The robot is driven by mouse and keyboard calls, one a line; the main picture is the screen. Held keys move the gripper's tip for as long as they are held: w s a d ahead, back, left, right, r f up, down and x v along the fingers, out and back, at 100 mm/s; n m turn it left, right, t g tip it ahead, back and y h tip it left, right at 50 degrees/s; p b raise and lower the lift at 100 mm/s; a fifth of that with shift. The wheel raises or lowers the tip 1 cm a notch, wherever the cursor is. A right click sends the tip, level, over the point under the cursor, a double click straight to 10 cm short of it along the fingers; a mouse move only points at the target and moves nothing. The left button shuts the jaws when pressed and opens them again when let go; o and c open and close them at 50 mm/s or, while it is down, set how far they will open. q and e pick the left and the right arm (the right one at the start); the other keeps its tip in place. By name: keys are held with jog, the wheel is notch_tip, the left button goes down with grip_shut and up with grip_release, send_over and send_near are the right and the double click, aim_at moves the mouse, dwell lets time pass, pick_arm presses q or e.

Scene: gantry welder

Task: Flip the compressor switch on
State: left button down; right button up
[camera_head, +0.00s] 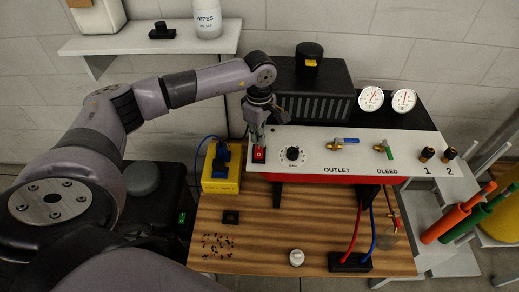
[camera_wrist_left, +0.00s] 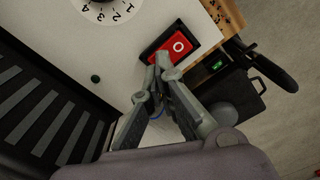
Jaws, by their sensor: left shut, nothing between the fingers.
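The compressor switch is a red rocker (camera_head: 259,154) in a black frame at the left end of the white panel (camera_head: 330,143). In the left wrist view the red rocker (camera_wrist_left: 175,50) shows a white circle mark on its upper right half. My left gripper (camera_head: 257,140) comes down over the panel right at the switch, with its fingers shut and empty. In the left wrist view the fingertips (camera_wrist_left: 163,62) overlap the lower left edge of the switch; I cannot tell whether they touch it. My right gripper is not in view.
A black dial (camera_head: 292,154), an outlet valve (camera_head: 342,141) and a bleed valve (camera_head: 383,149) sit to the right on the panel. Two gauges (camera_head: 387,99) stand behind it. A yellow box with a blue plug (camera_head: 220,168) is to the left. The wooden bench (camera_head: 270,225) has bare room in front.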

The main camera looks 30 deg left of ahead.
aim_at(259, 147)
pick_arm(q)
jog(key=shift+r+p, duration=1.15)
jog(key=shift+r, duration=1.2)
jog(key=shift+f, duration=0.1)
